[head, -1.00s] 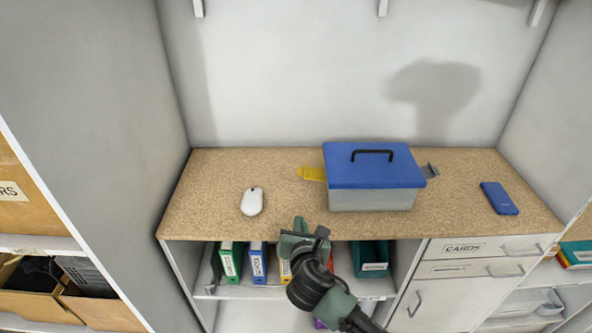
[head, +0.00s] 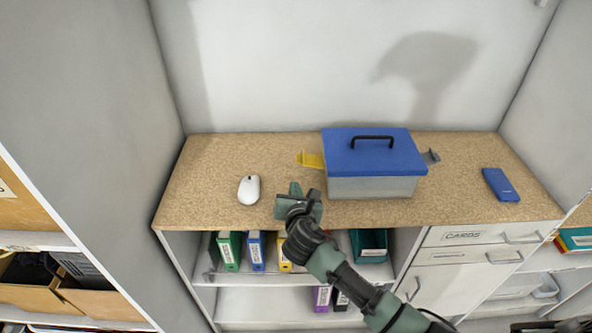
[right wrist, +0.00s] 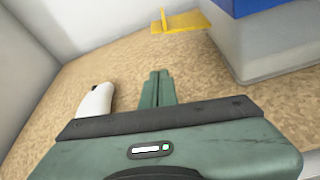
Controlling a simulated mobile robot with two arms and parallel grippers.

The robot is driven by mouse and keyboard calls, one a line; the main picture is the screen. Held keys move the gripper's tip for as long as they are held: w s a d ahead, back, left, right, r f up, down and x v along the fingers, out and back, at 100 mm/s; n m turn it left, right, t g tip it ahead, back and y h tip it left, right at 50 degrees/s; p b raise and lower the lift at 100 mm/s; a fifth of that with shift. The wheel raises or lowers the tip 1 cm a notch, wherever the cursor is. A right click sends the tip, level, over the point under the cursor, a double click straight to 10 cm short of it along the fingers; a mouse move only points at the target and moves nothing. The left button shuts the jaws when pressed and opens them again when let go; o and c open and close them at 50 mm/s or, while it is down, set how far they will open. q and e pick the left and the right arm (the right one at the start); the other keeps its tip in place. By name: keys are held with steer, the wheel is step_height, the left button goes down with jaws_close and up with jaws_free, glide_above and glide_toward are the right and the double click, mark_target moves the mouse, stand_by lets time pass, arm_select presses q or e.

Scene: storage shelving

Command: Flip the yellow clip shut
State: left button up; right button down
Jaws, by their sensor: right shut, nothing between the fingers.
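The yellow clip (head: 310,160) sticks out sideways from the left side of a grey box with a blue lid (head: 374,152). In the right wrist view the clip (right wrist: 182,22) lies flat outward, apart from my fingers. A grey clip (head: 431,157) sticks out from the box's right side. The lid is down on the box and has a black handle (head: 372,139). My right gripper (head: 295,189) is shut and empty, in front of the clip near the counter's front edge. Its closed fingers (right wrist: 157,88) point toward the clip in the wrist view. My left gripper is not in view.
A white mouse (head: 248,190) lies on the speckled counter (head: 215,165) left of my gripper. A blue phone-like object (head: 500,185) lies at the right. Binders (head: 256,250) stand on the shelf below.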

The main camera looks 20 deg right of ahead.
mark_target(310, 158)
steer(key=x, duration=0.5)
steer(key=r+p, duration=0.1)
steer(key=r, duration=0.1)
steer(key=r+p, duration=0.1)
steer(key=shift+d+r+p, duration=0.25)
steer(key=shift+d+p, duration=0.05)
steer(key=shift+s+r, duration=0.15)
steer(key=shift+r, duration=0.05)
steer(key=shift+d, duration=0.1)
